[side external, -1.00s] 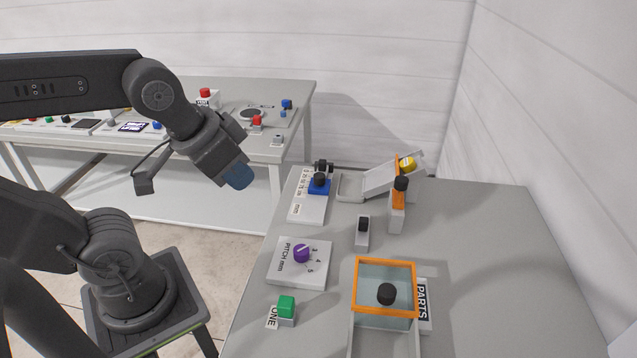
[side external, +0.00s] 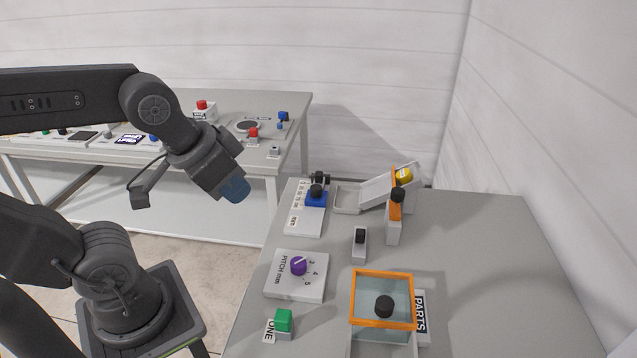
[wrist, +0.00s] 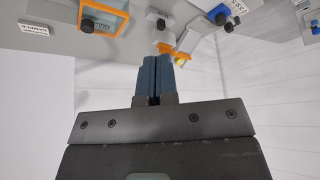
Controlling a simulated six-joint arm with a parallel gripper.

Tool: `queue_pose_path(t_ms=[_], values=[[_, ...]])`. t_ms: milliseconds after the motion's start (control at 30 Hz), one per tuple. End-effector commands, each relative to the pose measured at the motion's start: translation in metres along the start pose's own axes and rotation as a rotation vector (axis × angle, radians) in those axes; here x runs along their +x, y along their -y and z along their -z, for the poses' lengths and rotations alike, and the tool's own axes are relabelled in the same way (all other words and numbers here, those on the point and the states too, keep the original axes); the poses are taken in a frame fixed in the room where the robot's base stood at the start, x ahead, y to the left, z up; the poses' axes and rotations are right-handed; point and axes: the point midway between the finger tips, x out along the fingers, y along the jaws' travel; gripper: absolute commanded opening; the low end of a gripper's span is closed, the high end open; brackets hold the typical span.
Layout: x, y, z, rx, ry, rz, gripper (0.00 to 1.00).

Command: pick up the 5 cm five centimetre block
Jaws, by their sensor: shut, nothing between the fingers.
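No block in view carries a readable 5 cm marking, so I cannot tell for certain which thing is the block. A small yellow piece (side external: 404,174) sits at the upper end of a tilted white chute (side external: 376,190), behind an orange gate (side external: 395,204). A bit of yellow shows in the wrist view (wrist: 180,62), just right of my fingertips. My gripper (side external: 235,190) has blue fingers and hangs in the air left of the near table, well apart from the chute. In the wrist view its fingers (wrist: 156,60) are together and empty.
The near table (side external: 470,260) holds a blue slider on a scale plate (side external: 305,222), a purple PITCH knob (side external: 298,265), a green button (side external: 283,320) and an orange-framed clear-lidded box (side external: 383,273). Its right side is clear. White walls stand close behind and right.

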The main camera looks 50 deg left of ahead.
Motion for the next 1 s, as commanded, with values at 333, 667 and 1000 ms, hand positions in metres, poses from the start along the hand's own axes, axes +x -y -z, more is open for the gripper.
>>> queue_pose_path(t_ms=[333, 667, 1000], values=[[0.0, 0.0, 0.0, 0.0, 0.0, 0.0, 0.23], [0.0, 0.0, 0.0, 0.0, 0.0, 0.0, 0.53], [0.003, 0.005, 0.013, -0.033, 0.01, 0.016, 0.53]])
